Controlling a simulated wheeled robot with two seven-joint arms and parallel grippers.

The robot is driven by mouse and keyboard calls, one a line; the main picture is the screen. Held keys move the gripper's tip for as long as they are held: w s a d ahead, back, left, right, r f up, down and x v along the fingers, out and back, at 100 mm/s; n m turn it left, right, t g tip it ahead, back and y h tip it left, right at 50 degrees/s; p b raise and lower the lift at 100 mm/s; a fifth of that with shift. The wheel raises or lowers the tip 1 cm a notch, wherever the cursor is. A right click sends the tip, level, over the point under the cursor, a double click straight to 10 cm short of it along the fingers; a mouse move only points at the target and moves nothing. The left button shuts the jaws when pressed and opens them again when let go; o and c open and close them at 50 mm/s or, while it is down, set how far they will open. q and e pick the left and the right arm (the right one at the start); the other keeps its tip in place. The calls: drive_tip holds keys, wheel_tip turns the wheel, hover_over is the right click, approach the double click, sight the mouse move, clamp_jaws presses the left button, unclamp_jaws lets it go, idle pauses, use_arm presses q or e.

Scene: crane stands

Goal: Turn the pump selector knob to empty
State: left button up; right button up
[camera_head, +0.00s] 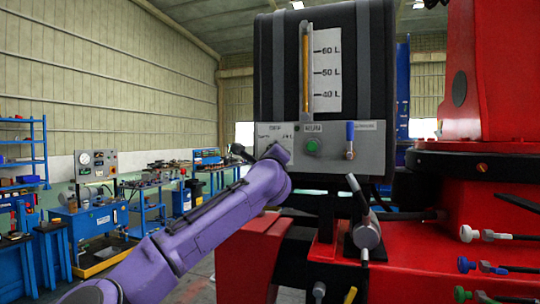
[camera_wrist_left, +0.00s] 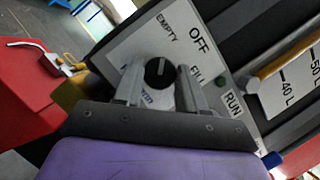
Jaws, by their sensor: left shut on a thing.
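The black round pump selector knob (camera_wrist_left: 158,72) shows in the left wrist view on a pale panel (camera_wrist_left: 135,45) marked EMPTY, OFF and FILL. A short light mark on the knob runs roughly up the picture, toward the EMPTY word, but it is too small to read exactly. My left gripper (camera_wrist_left: 158,86) is shut on the knob, one finger on each side. In the head view, my purple left arm hides the knob; its wrist is at the lower left of the grey control panel (camera_head: 338,138). My right gripper is not in view.
A green RUN button (camera_head: 312,146) and a blue-tipped toggle (camera_head: 350,140) sit right of the knob. A level gauge (camera_head: 306,70) stands above. A lever (camera_head: 366,232) and red crane parts (camera_head: 495,225) are at right. Workbenches stand at the far left.

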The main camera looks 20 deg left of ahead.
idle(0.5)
use_arm(q)
drive_tip(key=o, duration=1)
drive_tip(key=b+v, duration=0.7)
drive_tip(key=v, duration=0.3)
drive_tip(key=shift+s, duration=0.3)
drive_tip(key=shift+d, duration=0.1)
